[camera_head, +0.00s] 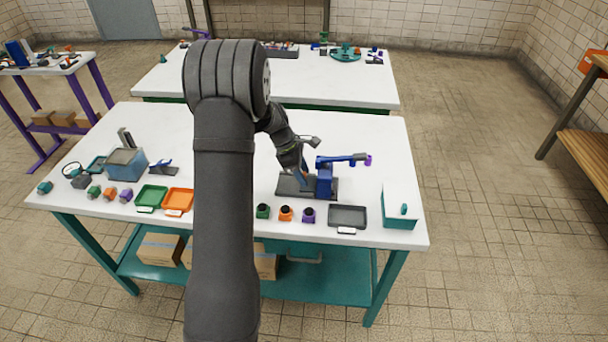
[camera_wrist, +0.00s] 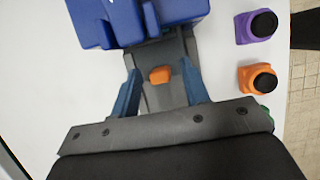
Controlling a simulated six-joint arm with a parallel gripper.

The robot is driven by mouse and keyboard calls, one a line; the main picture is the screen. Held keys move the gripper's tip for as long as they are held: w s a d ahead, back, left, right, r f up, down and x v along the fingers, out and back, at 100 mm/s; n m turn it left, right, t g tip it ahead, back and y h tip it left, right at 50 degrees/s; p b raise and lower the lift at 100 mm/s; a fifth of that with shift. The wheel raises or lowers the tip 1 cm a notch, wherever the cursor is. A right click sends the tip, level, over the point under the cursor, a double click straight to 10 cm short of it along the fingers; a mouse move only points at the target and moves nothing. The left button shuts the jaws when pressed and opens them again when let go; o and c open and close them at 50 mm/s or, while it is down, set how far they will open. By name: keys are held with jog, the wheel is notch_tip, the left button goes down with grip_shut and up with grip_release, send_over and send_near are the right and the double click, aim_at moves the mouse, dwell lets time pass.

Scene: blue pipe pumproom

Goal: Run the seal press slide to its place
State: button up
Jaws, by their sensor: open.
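The seal press has a blue column (camera_head: 324,184) with a blue lever arm ending in a purple knob, on a dark base plate (camera_head: 291,188). In the wrist view the blue press body (camera_wrist: 130,22) fills the top. A dark grey slide or track (camera_wrist: 158,93) runs from it towards me, with a small orange piece (camera_wrist: 160,75) on it. My gripper (camera_wrist: 160,84) is open, its blue fingers on either side of the orange piece with gaps. In the head view my gripper (camera_head: 301,176) is low over the plate's left part, left of the column. Contact cannot be told.
Green, orange and purple pieces with black tops (camera_head: 286,214) stand in front of the press. A grey tray (camera_head: 347,216) and a teal-and-white box (camera_head: 399,207) stand to the right. Green (camera_head: 151,197) and orange trays lie left of my arm. The tabletop behind the press is clear.

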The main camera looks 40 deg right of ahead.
jog(key=shift+s+d+f, duration=0.15)
jog(key=shift+f, duration=0.4)
grip_shut()
jog(key=w+a, duration=0.7)
jog(key=shift+w, duration=0.1)
grip_release()
jog(key=v, duration=1.7)
jog(key=shift+r, duration=0.2)
